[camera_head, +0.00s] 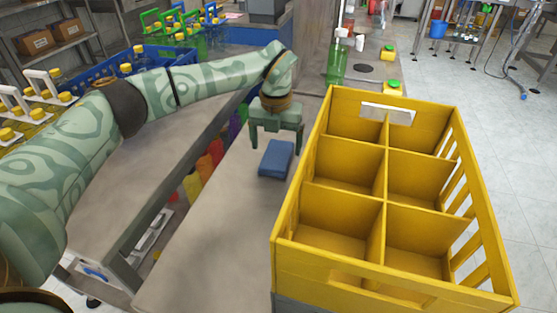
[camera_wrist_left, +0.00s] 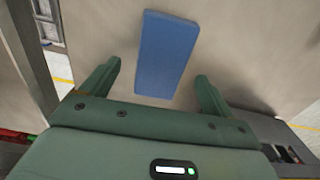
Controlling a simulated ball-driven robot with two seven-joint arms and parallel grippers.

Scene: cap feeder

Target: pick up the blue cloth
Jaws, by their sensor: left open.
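The blue cloth (camera_head: 277,158) lies flat on the grey table, to the left of the yellow crate. It is a folded rectangle, and it also shows in the left wrist view (camera_wrist_left: 167,54). My left gripper (camera_head: 275,143) is open and empty, with its fingers pointing down just above and behind the cloth in the head view. In the left wrist view the two fingers (camera_wrist_left: 158,85) are spread wide, and the cloth lies ahead and between their lines, with its near end close to the fingertips. My right gripper is not in view.
A yellow crate (camera_head: 385,205) with several empty compartments stands close to the right of the cloth. A green bottle (camera_head: 337,64) stands on the table behind. A blue crate (camera_head: 160,60) with bottles is at the back left. The table's near part (camera_head: 215,240) is clear.

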